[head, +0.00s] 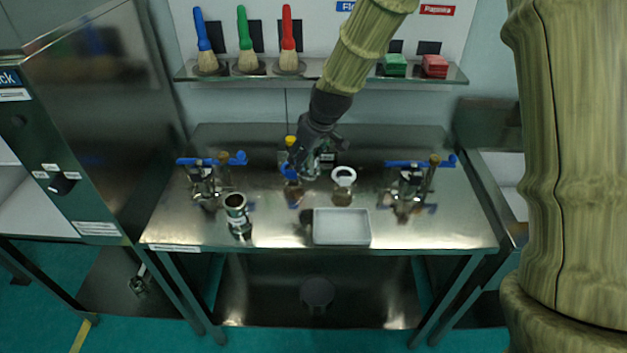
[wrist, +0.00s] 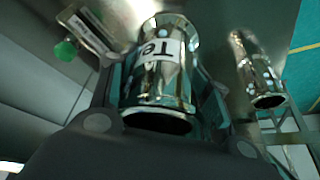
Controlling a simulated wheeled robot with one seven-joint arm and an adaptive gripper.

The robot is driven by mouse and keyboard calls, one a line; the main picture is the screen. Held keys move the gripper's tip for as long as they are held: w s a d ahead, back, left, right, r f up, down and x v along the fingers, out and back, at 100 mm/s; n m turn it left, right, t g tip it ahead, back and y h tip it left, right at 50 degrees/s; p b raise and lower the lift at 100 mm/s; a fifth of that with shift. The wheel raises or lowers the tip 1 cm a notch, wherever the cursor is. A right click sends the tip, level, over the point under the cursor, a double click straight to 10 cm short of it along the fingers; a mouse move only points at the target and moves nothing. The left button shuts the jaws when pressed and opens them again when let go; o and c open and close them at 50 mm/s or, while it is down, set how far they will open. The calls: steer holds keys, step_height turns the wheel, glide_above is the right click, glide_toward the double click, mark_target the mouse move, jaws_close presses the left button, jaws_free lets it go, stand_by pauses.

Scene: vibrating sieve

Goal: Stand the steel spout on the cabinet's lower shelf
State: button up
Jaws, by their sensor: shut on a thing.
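My gripper (head: 308,160) is over the back middle of the steel table (head: 420,228). In the wrist view its fingers are shut on a shiny steel spout (wrist: 160,70), a short tube with a white label starting "Te" and a dark open end toward the camera. In the head view the held spout is small and partly hidden by the gripper. A second steel tube (head: 237,213), with a label, stands upright at the table's front left. A steel tube also shows at the right of the wrist view (wrist: 262,80). I cannot tell which shelf is the cabinet's lower one.
Blue-handled clamps stand at left (head: 208,180) and right (head: 412,180). A wall shelf (head: 340,80) holds brushes and blocks. A steel housing (head: 100,100) is at left. A lower shelf (head: 255,295) lies under the table.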

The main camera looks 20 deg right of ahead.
steer(key=shift+f+p, duration=1.25)
steer(key=shift+f, duration=3.3)
steer(key=shift+f, duration=0.1)
steer(key=o, duration=1.2)
